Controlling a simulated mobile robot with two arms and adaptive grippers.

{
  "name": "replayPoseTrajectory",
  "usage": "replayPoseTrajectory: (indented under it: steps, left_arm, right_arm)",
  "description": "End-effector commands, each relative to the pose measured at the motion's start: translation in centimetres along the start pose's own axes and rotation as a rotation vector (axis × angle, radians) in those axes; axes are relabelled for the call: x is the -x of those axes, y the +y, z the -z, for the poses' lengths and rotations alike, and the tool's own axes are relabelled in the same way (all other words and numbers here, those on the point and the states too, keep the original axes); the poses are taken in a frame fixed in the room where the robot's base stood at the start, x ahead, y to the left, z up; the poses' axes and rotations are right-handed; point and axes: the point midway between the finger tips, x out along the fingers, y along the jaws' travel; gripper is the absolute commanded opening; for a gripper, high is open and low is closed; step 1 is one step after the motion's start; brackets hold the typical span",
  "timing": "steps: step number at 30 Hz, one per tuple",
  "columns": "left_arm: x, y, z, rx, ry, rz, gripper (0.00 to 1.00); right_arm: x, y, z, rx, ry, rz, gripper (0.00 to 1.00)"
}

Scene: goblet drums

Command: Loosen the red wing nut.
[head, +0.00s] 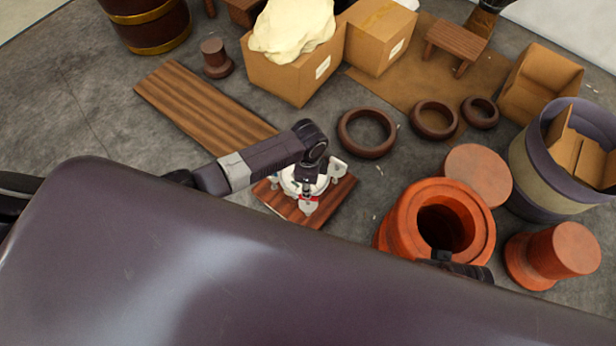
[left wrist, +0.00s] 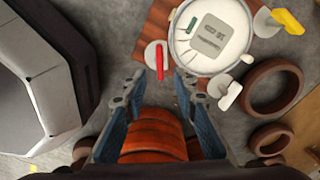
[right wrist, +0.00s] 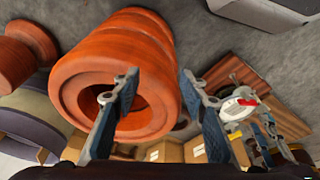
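The red wing nut (left wrist: 160,60) sits on a pale round tab at the edge of a white round fixture (left wrist: 207,48). It also shows as a small red spot in the head view (head: 309,201) and right wrist view (right wrist: 246,102). The fixture rests on a brown wooden board (head: 337,192). My left gripper (left wrist: 158,82) is open, its fingertips pointing at the red wing nut with one to each side; whether they touch it I cannot tell. My right gripper (right wrist: 158,85) is open and empty in front of an orange-red goblet drum (right wrist: 140,50).
A yellow wing nut (left wrist: 288,21), a green one (left wrist: 191,25) and a white one (left wrist: 230,96) surround the fixture. The drum (head: 400,235) stands right of the board. Dark rings (head: 344,133) lie behind it. A ridged plank (head: 200,105) lies left.

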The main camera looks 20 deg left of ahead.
Motion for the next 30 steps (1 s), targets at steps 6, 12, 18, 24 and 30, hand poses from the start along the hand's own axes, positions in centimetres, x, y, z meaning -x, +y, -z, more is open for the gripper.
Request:
replayPoseTrajectory:
  steps: [6, 12, 18, 24, 30]
  left_arm:
    - [3.3, -0.1, 0.0, -0.001, 0.001, 0.003, 0.27]
    - [4.8, 0.0, -0.1, 0.001, -0.001, 0.001, 0.27]
    - [5.1, 0.0, 0.0, 0.001, -0.001, 0.001, 0.27]
    - [5.1, 0.0, 0.0, 0.001, -0.001, 0.001, 0.27]
    - [5.1, 0.0, 0.0, 0.001, -0.001, 0.001, 0.27]
  right_arm:
    - [0.0, 0.0, 0.0, 0.000, 0.000, 0.000, 0.40]
    - [0.0, 0.0, 0.0, 0.000, 0.000, 0.000, 0.40]
    - [0.0, 0.0, 0.0, 0.000, 0.000, 0.000, 0.40]
    - [0.0, 0.0, 0.0, 0.000, 0.000, 0.000, 0.40]
    - [0.0, 0.0, 0.0, -0.001, 0.000, -0.001, 0.40]
